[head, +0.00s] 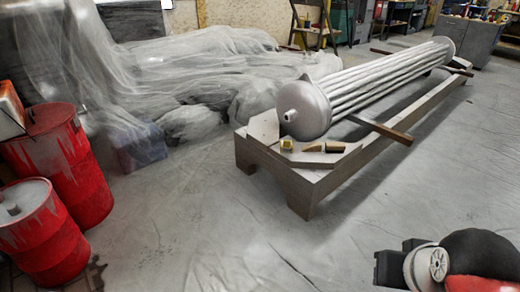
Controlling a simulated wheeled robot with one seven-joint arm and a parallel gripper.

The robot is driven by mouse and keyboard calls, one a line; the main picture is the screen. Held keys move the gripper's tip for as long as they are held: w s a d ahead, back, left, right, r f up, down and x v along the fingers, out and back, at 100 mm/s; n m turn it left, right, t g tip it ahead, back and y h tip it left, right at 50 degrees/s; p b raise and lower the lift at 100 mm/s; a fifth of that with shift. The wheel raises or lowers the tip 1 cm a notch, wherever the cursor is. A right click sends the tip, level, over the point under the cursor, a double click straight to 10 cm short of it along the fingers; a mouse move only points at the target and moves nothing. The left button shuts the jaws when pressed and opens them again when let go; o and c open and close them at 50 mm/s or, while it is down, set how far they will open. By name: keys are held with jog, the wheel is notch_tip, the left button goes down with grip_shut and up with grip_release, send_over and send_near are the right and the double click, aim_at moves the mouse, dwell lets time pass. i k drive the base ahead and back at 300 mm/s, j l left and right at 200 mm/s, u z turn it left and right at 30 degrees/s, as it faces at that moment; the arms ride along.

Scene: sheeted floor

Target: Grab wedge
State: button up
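A small brown wedge-like piece (312,149) lies on the near end of a long low grey bench (303,181), in front of the round end of a tube bundle. A small yellowish block (286,144) is to its left, and a darker brown block (335,147) is to its right. These pieces are small here, so their exact shapes are hard to tell. My gripper (390,267) seems to be the dark blocky part at the bottom right, in front of the bench and well apart from it. Its fingers cannot be made out.
The metal tube bundle (385,78) lies along the bench. A wooden bar (381,129) sticks out past the bench's right side. Red drums (57,150) stand at the left, and plastic-draped bulk (190,75) lies behind. The sheeted floor in front is clear.

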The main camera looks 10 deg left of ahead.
aim_at(314, 147)
jog(key=u, duration=0.25)
jog(key=i+j, duration=0.1)
jog(key=i, duration=0.45)
jog(key=i+j+z, duration=0.15)
jog(key=i, duration=0.4)
jog(key=i+j, duration=0.1)
jog(key=i, duration=0.45)
jog(key=i+j+z, duration=0.1)
jog(key=i, duration=0.45)
jog(key=j, duration=0.1)
